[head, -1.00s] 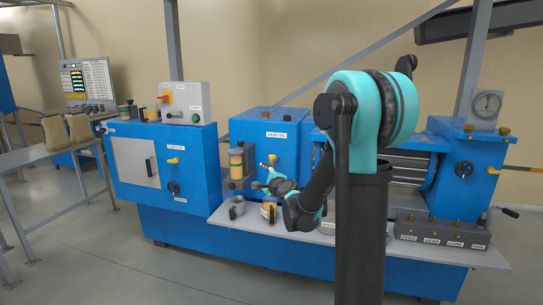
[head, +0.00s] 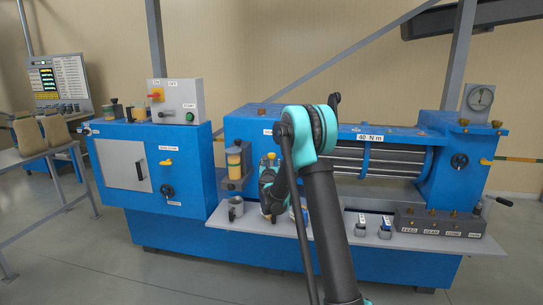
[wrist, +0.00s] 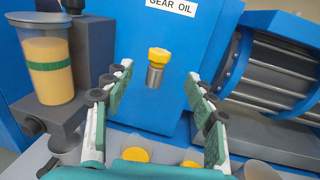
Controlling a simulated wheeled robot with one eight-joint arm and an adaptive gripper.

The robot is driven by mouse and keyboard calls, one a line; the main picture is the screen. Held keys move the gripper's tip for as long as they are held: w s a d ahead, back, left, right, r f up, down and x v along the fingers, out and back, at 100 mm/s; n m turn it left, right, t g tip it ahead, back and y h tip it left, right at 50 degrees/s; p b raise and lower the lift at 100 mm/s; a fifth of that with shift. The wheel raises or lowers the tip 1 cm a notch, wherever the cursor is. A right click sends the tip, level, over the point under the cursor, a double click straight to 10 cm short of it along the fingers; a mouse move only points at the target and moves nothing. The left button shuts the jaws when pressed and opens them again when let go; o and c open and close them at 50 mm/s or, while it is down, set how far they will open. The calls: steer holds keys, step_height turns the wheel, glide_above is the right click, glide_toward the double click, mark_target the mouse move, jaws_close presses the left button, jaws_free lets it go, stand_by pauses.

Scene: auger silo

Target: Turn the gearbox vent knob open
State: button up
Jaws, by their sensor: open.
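A yellow-capped knob on a short metal stem (wrist: 157,60) sticks out from the blue housing below a GEAR OIL label (wrist: 170,6). No label naming a vent is readable on it. In the head view the knob (head: 271,156) shows only as a small yellow spot above my wrist. My gripper (wrist: 157,78) is open and empty, with its green-padded fingers spread left and right of the knob, and no contact shows. In the head view my arm hides most of the gripper and the housing face. A small brass fitting (head: 262,110) stands on the housing top.
A jar of amber oil with a green band (wrist: 48,68) stands on a grey block close left of my fingers. A barred roller section (wrist: 278,75) lies to the right. A grey mug (head: 236,208) and other items stand on the shelf below.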

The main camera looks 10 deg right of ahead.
mark_target(272, 156)
steer(key=w, duration=0.4)
steer(key=w+d, duration=0.1)
steer(key=w, duration=0.3)
steer(key=w+d, duration=0.1)
steer(key=w, duration=0.3)
steer(key=c, duration=1.2)
